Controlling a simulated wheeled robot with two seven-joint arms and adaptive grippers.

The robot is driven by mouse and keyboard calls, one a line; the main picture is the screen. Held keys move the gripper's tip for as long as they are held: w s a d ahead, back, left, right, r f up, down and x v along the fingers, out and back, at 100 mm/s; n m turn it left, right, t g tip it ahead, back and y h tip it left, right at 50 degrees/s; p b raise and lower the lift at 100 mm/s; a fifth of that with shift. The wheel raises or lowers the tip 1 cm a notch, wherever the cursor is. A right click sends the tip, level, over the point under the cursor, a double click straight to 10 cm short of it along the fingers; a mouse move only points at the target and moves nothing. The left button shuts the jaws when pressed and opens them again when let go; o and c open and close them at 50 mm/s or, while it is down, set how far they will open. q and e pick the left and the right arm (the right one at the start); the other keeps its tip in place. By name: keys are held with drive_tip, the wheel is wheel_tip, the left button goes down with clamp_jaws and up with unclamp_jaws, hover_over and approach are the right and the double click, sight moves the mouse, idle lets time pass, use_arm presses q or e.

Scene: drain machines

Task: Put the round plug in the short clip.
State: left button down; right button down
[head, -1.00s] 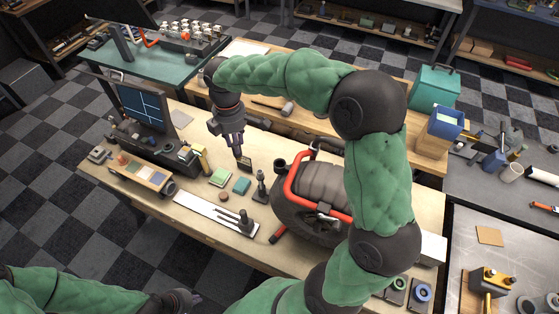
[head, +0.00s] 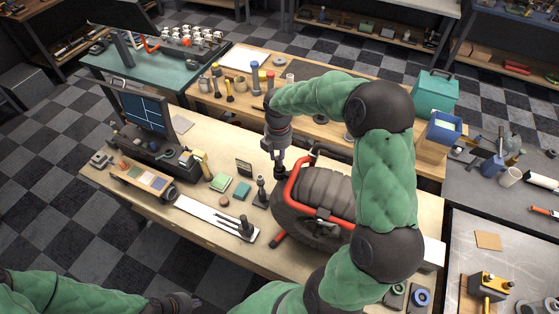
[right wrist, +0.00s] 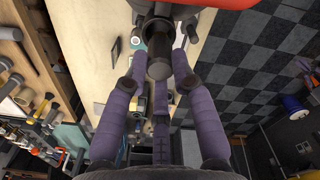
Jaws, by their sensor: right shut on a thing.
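My right gripper (head: 279,164) is at the left end of the drain machine (head: 322,197), which has a dark drum and a red frame. It is shut on a dark cylinder with a flat round end, which looks like the round plug (right wrist: 160,66); it shows between the purple fingers in the right wrist view. In the head view the fingers mostly cover it. It is close to the red frame; I cannot tell whether it touches the machine. I cannot pick out the short clip with certainty. My left gripper (head: 190,299) is low at the front edge of the head view, its fingertips unclear.
A dark upright post (head: 262,190), a teal block (head: 242,190), a green block (head: 221,182) and a small upright card (head: 244,167) stand left of the machine. A white strip (head: 200,209) lies at the bench front. A monitor (head: 145,109) stands at the left.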

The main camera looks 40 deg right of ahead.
drive_tip(key=f, duration=0.3)
drive_tip(key=shift+d+f+p, duration=0.2)
drive_tip(key=shift+d+p, duration=0.05)
drive_tip(key=shift+p, duration=0.05)
drive_tip(key=shift+s+a+f, duration=0.1)
drive_tip(key=c, duration=1)
unclamp_jaws()
